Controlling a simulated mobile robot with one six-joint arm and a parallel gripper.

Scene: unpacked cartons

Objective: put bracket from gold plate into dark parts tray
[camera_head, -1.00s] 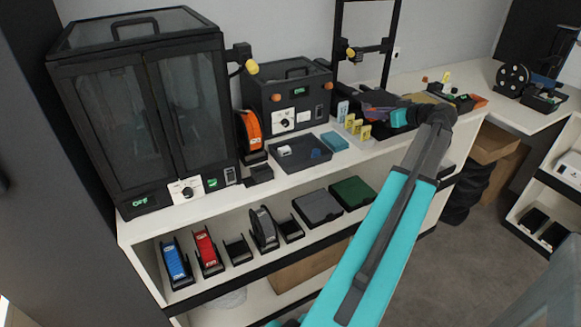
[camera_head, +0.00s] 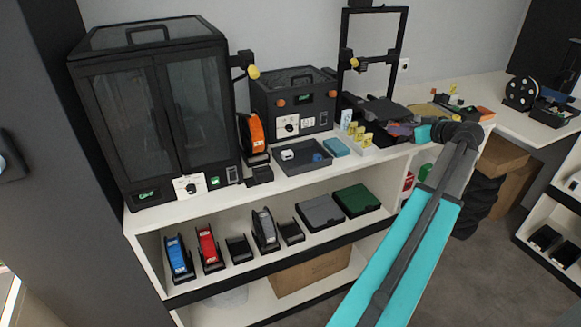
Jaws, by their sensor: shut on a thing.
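The dark parts tray (camera_head: 318,169) lies on the worktop left of the middle, with a small white part (camera_head: 287,155) and a blue round part (camera_head: 318,157) in it. My gripper (camera_head: 396,129) points left over the worktop, to the right of the tray and apart from it. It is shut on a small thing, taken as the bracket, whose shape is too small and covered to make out. The gold plate (camera_head: 424,109) lies behind my gripper, partly hidden by it and my arm.
A light holder with yellow parts (camera_head: 358,134) and a teal box (camera_head: 336,147) stand between tray and gripper. The frame of a printer (camera_head: 374,58) rises behind. A dark enclosure (camera_head: 293,102) stands behind the tray. Spools and boxes fill the shelf below.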

